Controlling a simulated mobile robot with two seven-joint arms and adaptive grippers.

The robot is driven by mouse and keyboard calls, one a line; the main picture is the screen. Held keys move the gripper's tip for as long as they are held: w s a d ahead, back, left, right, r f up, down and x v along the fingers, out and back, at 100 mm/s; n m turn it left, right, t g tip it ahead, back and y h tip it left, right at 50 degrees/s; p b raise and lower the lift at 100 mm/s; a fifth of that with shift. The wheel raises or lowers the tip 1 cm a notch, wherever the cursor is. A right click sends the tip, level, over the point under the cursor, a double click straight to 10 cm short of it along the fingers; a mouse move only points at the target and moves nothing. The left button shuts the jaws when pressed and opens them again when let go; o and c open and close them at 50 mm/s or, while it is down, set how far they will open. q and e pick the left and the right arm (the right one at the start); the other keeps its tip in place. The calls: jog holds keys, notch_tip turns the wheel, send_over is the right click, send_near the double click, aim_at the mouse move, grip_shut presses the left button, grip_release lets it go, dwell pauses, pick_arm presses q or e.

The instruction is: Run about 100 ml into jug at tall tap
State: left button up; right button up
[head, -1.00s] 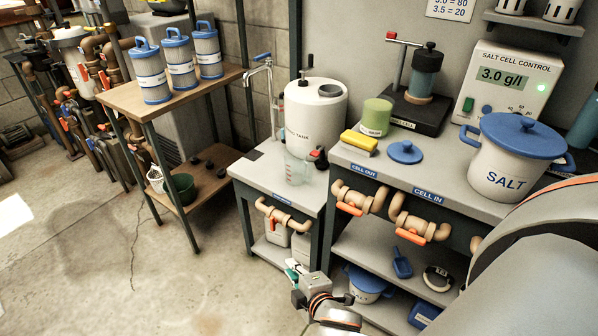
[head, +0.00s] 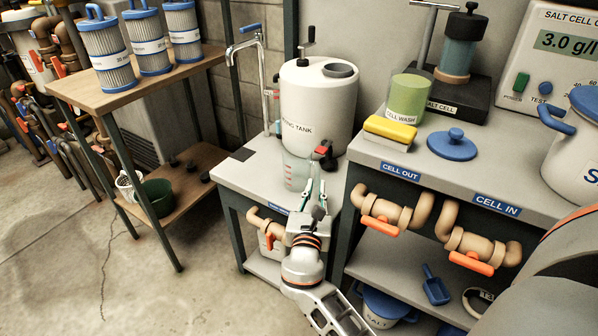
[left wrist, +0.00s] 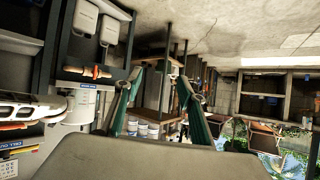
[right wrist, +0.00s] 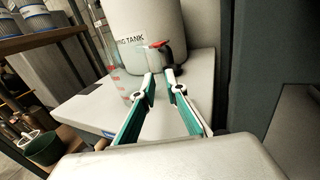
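The tap is a slim metal spout with a blue lever on top. My right gripper (head: 314,195) is open, just in front of the jug and pointing at it. In the right wrist view its fingers (right wrist: 159,78) are apart with nothing between them. The jug (right wrist: 128,84) shows there beyond the left finger, partly hidden. My left gripper (left wrist: 158,82) is open and empty in the left wrist view, away from the bench.
The white tank (head: 318,105) with a red-handled black outlet (head: 325,152) stands right behind the jug. The higher bench (head: 378,160) at the right holds a sponge, green tub and blue lid. Filter cartridges (head: 143,40) stand on a wooden shelf at the left.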

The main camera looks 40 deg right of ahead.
aim_at(317, 181)
jog(key=x, duration=0.4)
jog(key=shift+w+f+b, duration=0.15)
jog(key=shift+f+b, duration=0.05)
jog(key=shift+b, duration=0.15)
pick_arm(q)
jog(key=shift+w+d+r, duration=0.15)
jog(key=shift+d, duration=0.2)
pick_arm(e)
jog(key=shift+d+r, duration=0.1)
grip_shut()
